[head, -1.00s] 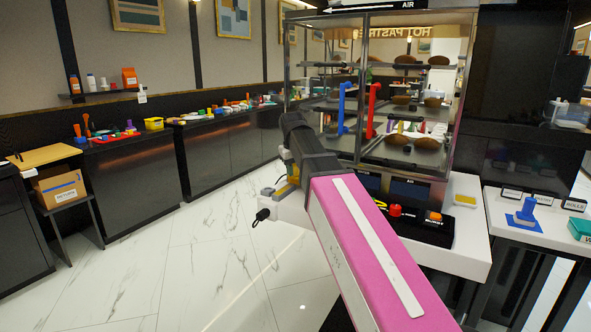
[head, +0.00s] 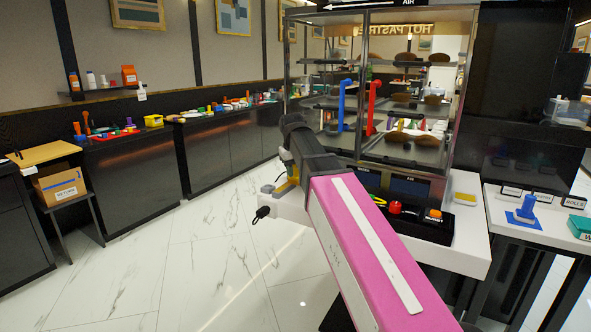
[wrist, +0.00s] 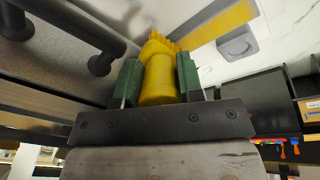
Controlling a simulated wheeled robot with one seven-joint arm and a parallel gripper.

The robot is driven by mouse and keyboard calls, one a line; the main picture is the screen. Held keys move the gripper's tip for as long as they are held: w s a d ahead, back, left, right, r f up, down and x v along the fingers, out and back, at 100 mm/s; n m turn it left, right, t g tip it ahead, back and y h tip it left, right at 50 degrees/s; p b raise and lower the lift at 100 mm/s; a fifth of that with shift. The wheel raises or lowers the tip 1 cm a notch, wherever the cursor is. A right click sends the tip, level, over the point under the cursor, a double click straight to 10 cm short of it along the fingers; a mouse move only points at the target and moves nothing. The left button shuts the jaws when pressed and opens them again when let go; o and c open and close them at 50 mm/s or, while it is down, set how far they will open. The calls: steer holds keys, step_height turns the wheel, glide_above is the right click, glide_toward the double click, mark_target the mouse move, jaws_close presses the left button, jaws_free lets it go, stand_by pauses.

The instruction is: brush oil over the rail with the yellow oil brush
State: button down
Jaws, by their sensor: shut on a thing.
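The yellow oil brush (wrist: 158,75) is held between the green finger pads of my gripper (wrist: 159,82) in the wrist view. Its lumpy, bristle-like end points to the top of that view, over a pale surface. My gripper is shut on its body. In the head view my arm hides most of the gripper and brush, beside the left edge of the glass cabinet. A dark bar on posts (wrist: 75,30) lies left of the brush, apart from it. A yellow strip (wrist: 215,22) lies to its upper right. I cannot tell which of these is the rail, or whether the bristles touch anything.
The glass pastry cabinet (head: 375,90) stands just right of my wrist, with blue (head: 341,105) and red (head: 373,107) upright handles. A red button (head: 395,207) is on its front panel. A grey square fitting (wrist: 237,44) lies near the yellow strip. The marble floor (head: 190,270) at left is clear.

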steer(key=shift+f, duration=0.1)
steer(key=shift+w+a, duration=0.55)
steer(key=shift+a, duration=0.3)
steer(key=shift+w+a, duration=0.55)
steer(key=shift+a, duration=0.3)
steer(key=shift+s+d, duration=0.1)
steer(key=shift+s+d+r, duration=0.15)
steer(key=shift+s+d, duration=0.4)
steer(key=shift+d, duration=0.25)
steer(key=shift+s+d+r, duration=0.15)
steer(key=shift+s+d, duration=0.35)
steer(key=shift+d, duration=0.3)
steer(key=shift+w+d+v, duration=0.1)
steer(key=shift+w+v, duration=0.1)
steer(key=shift+v, duration=0.8)
steer(key=shift+w+d+v, duration=0.1)
steer(key=shift+w+v, duration=0.1)
steer(key=shift+v, duration=0.75)
steer(key=shift+w+v, duration=0.2)
steer(key=shift+v, duration=0.8)
steer(key=shift+r, duration=0.25)
